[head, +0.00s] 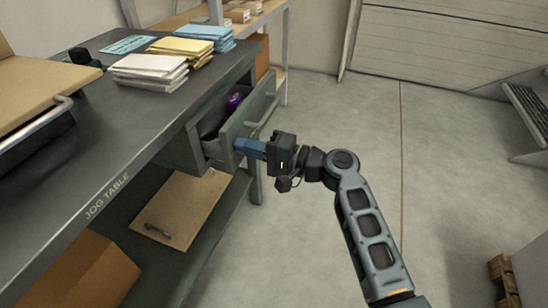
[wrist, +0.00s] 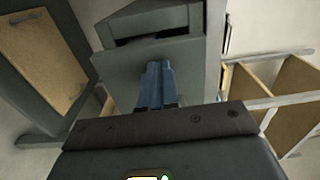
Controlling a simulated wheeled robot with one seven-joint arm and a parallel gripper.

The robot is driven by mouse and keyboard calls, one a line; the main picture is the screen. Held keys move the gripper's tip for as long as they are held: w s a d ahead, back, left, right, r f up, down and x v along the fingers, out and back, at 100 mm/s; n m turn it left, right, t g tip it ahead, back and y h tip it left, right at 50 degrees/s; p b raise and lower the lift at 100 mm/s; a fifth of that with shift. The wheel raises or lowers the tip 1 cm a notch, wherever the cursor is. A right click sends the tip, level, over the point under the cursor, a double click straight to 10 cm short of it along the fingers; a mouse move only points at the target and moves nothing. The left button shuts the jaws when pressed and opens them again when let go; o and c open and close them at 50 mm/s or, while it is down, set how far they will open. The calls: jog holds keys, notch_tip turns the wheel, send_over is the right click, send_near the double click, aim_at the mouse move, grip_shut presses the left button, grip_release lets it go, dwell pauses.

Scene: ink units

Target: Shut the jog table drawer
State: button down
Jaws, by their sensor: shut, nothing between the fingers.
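The jog table (head: 108,185) is a dark grey workbench on the left with its name on the front edge. Its grey-green drawer (head: 262,108) stands partly open, with a bar handle on its front and a purple item (head: 235,101) and something dark inside. My gripper (head: 238,144) has its blue fingers together and empty, at the near end of the drawer front. In the wrist view the fingers (wrist: 158,66) point at the drawer front (wrist: 118,68) and overlap it; I cannot tell whether they touch. A dark gap shows above the front.
Stacks of white (head: 150,68), yellow (head: 180,48) and blue (head: 205,32) paper lie on the table top. A wooden panel with a handle (head: 185,205) is below the drawer. A shelf rack (head: 280,40) stands behind.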

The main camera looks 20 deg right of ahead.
aim_at(222, 141)
jog(key=b+x, duration=0.1)
jog(key=x, duration=0.5)
jog(key=shift+b, duration=0.35)
jog(key=shift+w+a+r, duration=0.1)
jog(key=shift+w+a, duration=0.05)
jog(key=shift+a, duration=0.1)
jog(key=shift+a, duration=0.15)
